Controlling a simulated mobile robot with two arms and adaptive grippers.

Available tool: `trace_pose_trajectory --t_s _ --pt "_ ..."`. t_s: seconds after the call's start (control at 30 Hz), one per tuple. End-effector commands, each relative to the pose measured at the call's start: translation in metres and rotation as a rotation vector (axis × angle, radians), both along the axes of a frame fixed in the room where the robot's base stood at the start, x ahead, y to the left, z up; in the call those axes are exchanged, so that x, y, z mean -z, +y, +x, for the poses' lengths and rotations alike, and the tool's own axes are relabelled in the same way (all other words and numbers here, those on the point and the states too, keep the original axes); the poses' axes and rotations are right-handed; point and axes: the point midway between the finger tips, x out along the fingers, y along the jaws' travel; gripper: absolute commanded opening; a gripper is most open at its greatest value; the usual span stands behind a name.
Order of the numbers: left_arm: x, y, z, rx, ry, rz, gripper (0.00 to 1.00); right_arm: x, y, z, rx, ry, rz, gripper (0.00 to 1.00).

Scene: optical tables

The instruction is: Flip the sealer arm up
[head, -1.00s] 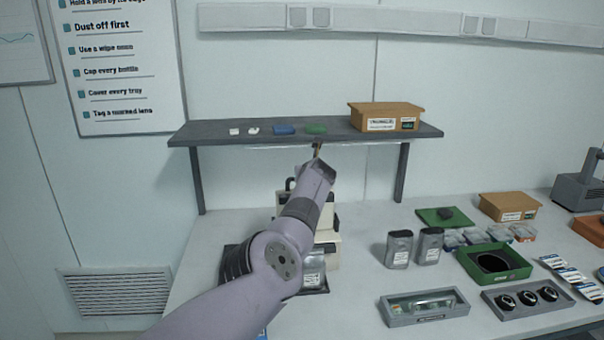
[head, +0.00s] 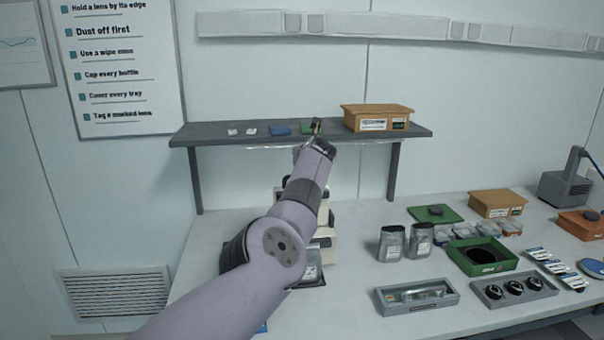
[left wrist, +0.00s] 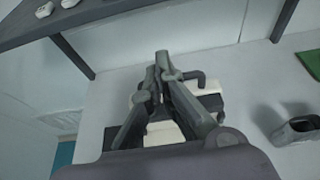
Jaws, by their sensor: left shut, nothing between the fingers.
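The sealer (head: 327,250) is a cream and black machine on the table under the shelf. My left arm hides much of it in the head view. In the left wrist view its cream body (left wrist: 162,133) and a dark bar-like handle (left wrist: 200,80) show behind and beside the fingers. My left gripper (head: 316,124) is shut and empty, raised to the height of the shelf's front edge. In the left wrist view its fingertips (left wrist: 162,58) meet in front of the sealer; I cannot tell whether they touch it. The sealer arm's exact angle is hidden. My right gripper is not in view.
A grey shelf (head: 230,132) spans above the sealer, with a cardboard box (head: 378,117) and small items on it. Two grey pouches (head: 391,243), a green tray (head: 482,257) and a lens holder (head: 515,291) stand to the right.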

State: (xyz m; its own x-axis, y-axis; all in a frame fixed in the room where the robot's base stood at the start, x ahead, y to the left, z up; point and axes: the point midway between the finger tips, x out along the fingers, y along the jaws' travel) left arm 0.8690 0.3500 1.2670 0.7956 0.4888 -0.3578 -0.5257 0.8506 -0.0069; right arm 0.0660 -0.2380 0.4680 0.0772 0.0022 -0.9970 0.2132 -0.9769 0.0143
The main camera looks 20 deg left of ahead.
Motion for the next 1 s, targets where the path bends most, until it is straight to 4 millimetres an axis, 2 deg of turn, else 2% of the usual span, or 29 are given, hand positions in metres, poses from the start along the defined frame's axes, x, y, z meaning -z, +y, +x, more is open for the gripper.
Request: trace_pose_trajectory --t_s 0.03,0.17,0.33,0.47,0.73,1.0 --pt "-0.007 0.001 0.0 0.0 -0.001 -0.002 0.0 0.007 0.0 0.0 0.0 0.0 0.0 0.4" --pt "-0.033 0.001 -0.001 0.001 0.001 0.0 0.0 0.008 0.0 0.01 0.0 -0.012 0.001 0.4" --pt "-0.052 0.0 -0.001 0.001 0.003 0.001 0.0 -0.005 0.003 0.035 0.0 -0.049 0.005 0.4" --pt "-0.057 0.0 -0.001 0.0 0.002 0.0 0.0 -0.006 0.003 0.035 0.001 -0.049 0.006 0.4" --pt "-0.056 0.001 -0.001 -0.001 0.003 0.0 0.0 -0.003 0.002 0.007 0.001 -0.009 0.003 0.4" --pt "-0.053 0.005 -0.001 -0.004 0.002 0.013 0.0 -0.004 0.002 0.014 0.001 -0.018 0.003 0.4"
